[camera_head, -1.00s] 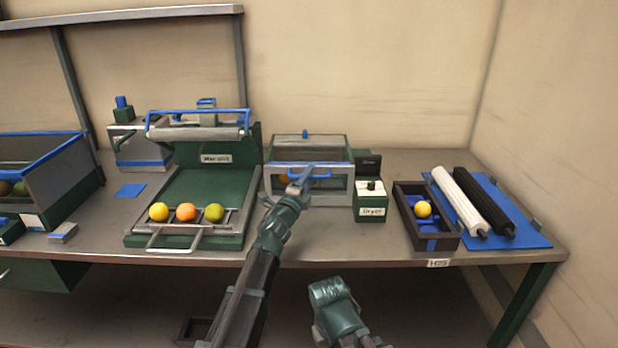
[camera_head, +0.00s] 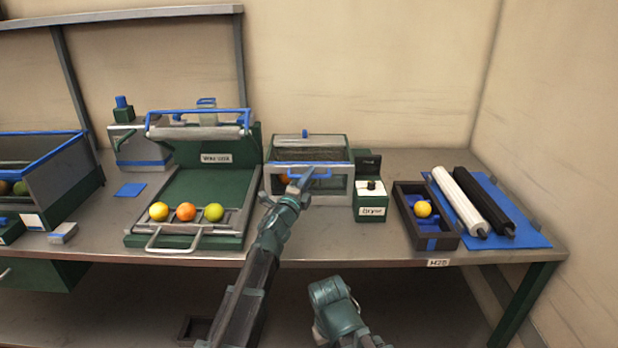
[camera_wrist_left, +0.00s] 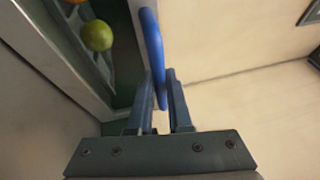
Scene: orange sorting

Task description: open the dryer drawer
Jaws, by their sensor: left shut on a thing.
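The dryer (camera_head: 325,188) is a grey box with clear panels and a blue handle (camera_head: 325,176) across its front, and an orange fruit shows dimly inside. My left gripper (camera_head: 301,182) reaches up to the handle from the front. In the left wrist view, the two fingers (camera_wrist_left: 161,100) are shut on the blue handle bar (camera_wrist_left: 151,42). The fingers cover part of the bar. My right gripper (camera_head: 330,292) is below the table's front edge, and its fingers are not clear.
A green box labelled Dryer (camera_head: 372,211) stands right of the dryer. To the left, a machine's green tray (camera_head: 205,185) holds three fruits. A dark bin (camera_head: 449,242) with a yellow fruit and two rollers on a blue mat (camera_head: 530,241) lie to the right.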

